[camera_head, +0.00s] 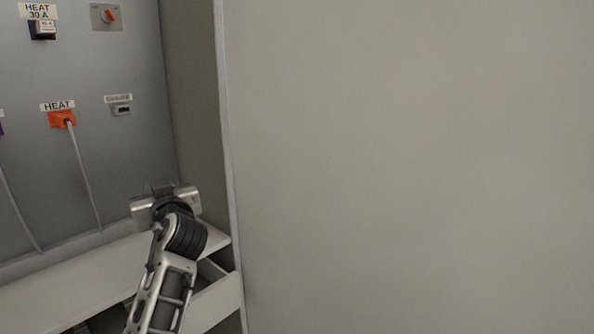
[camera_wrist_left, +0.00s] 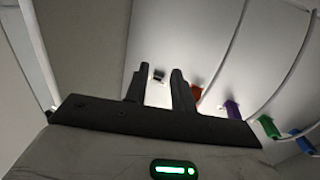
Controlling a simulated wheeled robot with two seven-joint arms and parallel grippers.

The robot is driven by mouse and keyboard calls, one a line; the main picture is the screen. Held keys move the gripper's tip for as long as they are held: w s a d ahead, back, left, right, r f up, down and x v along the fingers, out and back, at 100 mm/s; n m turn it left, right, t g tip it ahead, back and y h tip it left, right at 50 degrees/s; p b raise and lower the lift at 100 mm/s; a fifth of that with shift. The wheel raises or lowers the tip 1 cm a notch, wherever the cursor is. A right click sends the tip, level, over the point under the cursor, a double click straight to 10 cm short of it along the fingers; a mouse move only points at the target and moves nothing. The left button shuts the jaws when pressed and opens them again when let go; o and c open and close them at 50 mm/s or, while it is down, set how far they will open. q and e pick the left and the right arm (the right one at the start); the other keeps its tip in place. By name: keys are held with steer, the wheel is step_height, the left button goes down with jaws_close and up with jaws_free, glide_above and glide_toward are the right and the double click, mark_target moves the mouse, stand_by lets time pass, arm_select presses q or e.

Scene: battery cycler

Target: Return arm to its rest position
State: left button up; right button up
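My left gripper (camera_head: 160,190) is in front of the grey panel, above the pale shelf, near the cabinet's right inner wall. In the left wrist view its two dark fingers (camera_wrist_left: 161,70) stand apart with nothing between them. A small dark socket on the panel shows beyond the gap. In the head view my left arm comes up from the bottom edge, and the fingers are mostly hidden behind the wrist. My right gripper is in neither view.
The panel carries an orange plug (camera_head: 61,118) labelled HEAT, with a hanging cable, a SPARE socket (camera_head: 121,109), a HEAT 30 A breaker (camera_head: 42,29) and an orange knob (camera_head: 109,16). The shelf (camera_head: 75,280) lies below. A plain wall (camera_head: 410,160) fills the right side.

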arm_select(q)
steer(key=s+d+f+m+h, duration=0.2)
steer(key=s+f+h, duration=0.15)
steer(key=f, duration=0.45)
steer(key=s+d+f+m+g+h, duration=0.1)
steer(key=s+d+f+m+h, duration=0.1)
steer(key=s+f, duration=0.45)
steer(key=s+d+f+m+h, duration=0.2)
steer(key=f, duration=0.7)
steer(key=s+d+f+m+g+h, duration=0.1)
steer(key=s+d+f+h, duration=0.1)
steer(key=s, duration=0.5)
steer(key=s+d+f+m+g+h, duration=0.1)
steer(key=s+d+f+h, duration=0.1)
steer(key=s+f, duration=0.2)
steer(key=s+d+f+m+g+h, duration=0.1)
steer(key=s+d+f+h, duration=0.1)
steer(key=s, duration=0.9)
steer(key=shift+d+f+g, duration=0.3)
steer(key=shift+d+f, duration=0.3)
steer(key=shift+f, duration=0.35)
